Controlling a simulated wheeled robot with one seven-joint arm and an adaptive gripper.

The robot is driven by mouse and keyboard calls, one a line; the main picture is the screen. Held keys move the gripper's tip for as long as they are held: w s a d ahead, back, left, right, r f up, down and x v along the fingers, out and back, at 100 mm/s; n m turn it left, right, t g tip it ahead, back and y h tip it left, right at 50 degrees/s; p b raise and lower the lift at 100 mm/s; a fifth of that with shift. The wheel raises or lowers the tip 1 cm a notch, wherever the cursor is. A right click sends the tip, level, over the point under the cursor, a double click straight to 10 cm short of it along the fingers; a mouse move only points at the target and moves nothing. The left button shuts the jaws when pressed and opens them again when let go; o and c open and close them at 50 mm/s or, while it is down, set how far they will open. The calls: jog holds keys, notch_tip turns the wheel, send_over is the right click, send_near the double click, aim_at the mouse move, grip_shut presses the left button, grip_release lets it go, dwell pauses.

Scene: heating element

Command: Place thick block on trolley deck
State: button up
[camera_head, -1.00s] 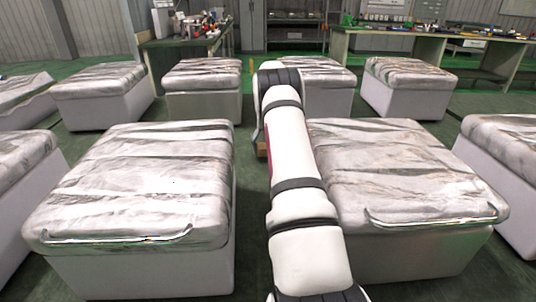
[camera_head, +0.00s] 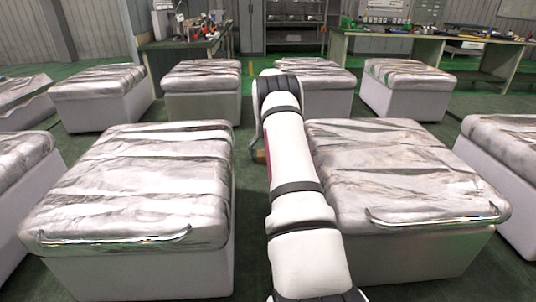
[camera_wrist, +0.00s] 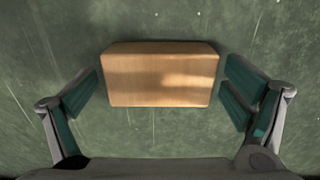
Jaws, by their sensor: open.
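The thick block (camera_wrist: 160,74) is a light brown wooden block lying on the dark green floor. In the wrist view it sits between the two fingers of my open gripper (camera_wrist: 160,88), with a narrow gap at each side. A small brown piece, probably the block (camera_head: 260,156), shows beside my arm in the head view; my arm hides the gripper there. Two grey-white boxes with crinkled silvery tops and chrome handles stand at the front left (camera_head: 135,190) and front right (camera_head: 395,170). I cannot tell whether either is the trolley.
More similar boxes stand behind (camera_head: 203,85) and at both sides. My arm reaches down the green aisle between the two front boxes. Workbenches with tools (camera_head: 430,35) stand at the back. The floor around the block is clear in the wrist view.

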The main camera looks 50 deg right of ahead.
notch_tip(320, 180, up, 12)
jog(key=p, duration=0.3)
jog(key=shift+r, duration=0.25)
